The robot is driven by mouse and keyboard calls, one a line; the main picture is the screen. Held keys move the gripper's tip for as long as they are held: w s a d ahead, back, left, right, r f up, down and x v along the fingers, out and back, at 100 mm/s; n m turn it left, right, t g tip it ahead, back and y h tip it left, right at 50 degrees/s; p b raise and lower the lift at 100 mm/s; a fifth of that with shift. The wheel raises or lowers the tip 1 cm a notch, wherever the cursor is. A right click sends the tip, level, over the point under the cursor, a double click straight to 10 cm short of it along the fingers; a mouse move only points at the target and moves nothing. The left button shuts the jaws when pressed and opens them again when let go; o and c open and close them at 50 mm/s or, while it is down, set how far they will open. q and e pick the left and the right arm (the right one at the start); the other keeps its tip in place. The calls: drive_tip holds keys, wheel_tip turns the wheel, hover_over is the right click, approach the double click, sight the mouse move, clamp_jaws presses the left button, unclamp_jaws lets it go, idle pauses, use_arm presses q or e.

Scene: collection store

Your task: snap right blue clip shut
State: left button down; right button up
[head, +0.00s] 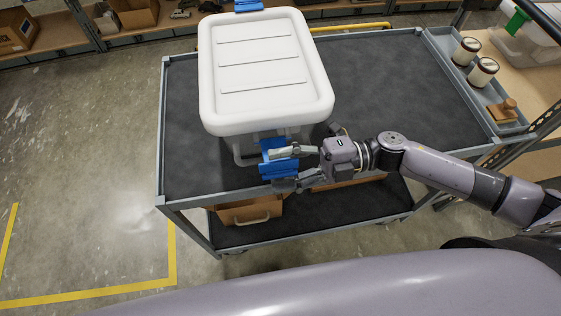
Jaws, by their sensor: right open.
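A white lidded box (264,70) stands on the top shelf of a grey cart (385,80). A blue clip (274,166) hangs low on the box's near side, below the lid rim, and looks swung down from the lid. Another blue clip (248,5) shows at the far edge of the lid. My right gripper (277,171) is open at the near clip, one finger above and one below it in the picture. The fingers cover part of the clip; I cannot tell whether they touch it. My left gripper is not in view.
A side tray (458,75) on the cart's right holds two jars (483,72) and a wooden-handled brush (503,112). Shelving with cartons (18,32) stands behind. Floor at left is clear.

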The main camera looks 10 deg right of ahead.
drive_tip(key=shift+a, duration=0.35)
drive_tip(key=shift+c, duration=0.4)
drive_tip(key=shift+f, duration=0.1)
clamp_jaws()
